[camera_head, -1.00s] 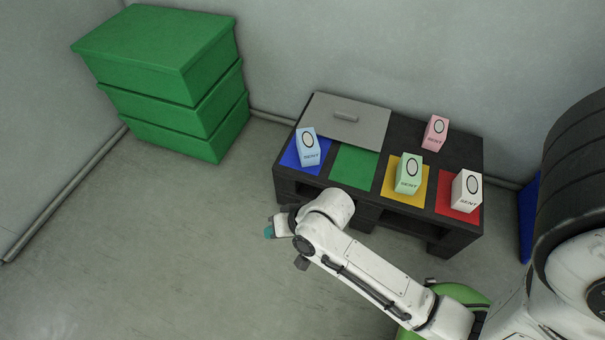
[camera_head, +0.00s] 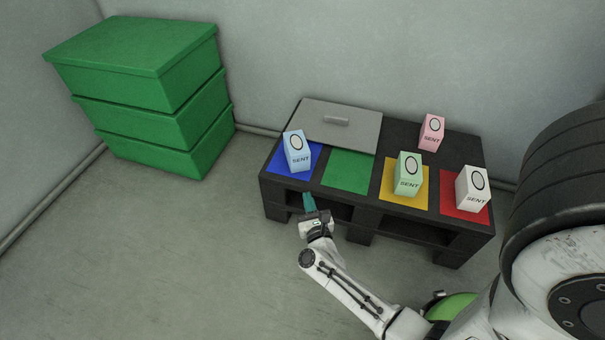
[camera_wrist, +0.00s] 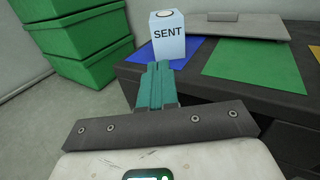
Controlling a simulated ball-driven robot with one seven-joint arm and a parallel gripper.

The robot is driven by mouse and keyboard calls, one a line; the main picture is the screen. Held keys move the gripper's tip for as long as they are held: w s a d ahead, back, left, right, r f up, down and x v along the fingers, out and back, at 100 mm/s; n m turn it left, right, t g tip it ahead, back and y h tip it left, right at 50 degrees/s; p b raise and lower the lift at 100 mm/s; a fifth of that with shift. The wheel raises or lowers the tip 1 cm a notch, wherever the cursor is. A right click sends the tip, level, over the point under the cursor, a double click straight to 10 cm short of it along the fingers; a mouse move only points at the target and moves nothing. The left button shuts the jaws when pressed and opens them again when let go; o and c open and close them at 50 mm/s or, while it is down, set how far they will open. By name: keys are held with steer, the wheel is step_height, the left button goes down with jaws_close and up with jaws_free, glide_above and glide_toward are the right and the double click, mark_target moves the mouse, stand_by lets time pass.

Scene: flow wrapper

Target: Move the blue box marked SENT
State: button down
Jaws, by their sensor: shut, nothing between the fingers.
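The light blue box marked SENT (camera_head: 297,152) stands upright on the blue square (camera_head: 284,171) at the left end of the black pallet table. It also shows in the wrist view (camera_wrist: 167,36), straight beyond my fingertips. My gripper (camera_head: 308,202) has teal fingers, is shut and empty, and is in front of the table's front edge, below the blue square in the picture. In the wrist view the fingers (camera_wrist: 158,76) point at the box and overlap its lower edge in the picture. They look apart from it, though the exact gap is hard to tell.
A green box (camera_head: 408,174) stands on the yellow square, a white box (camera_head: 472,189) on the red square, and a pink box (camera_head: 431,132) behind. The green square (camera_head: 349,171) is bare. A grey lid (camera_head: 350,142) lies behind. Green crates (camera_head: 150,95) are stacked left.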

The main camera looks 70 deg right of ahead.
steer(key=m, duration=0.1)
steer(key=b, duration=0.5)
glide_toward(301, 160)
steer(key=shift+g, duration=0.3)
steer(key=x, duration=0.6)
steer(key=shift+w+a, duration=0.1)
steer(key=shift+a, duration=0.05)
steer(key=shift+w+d+r, duration=0.1)
steer(key=shift+w+d, duration=0.15)
steer(key=shift+d, duration=0.15)
steer(key=shift+d, duration=0.1)
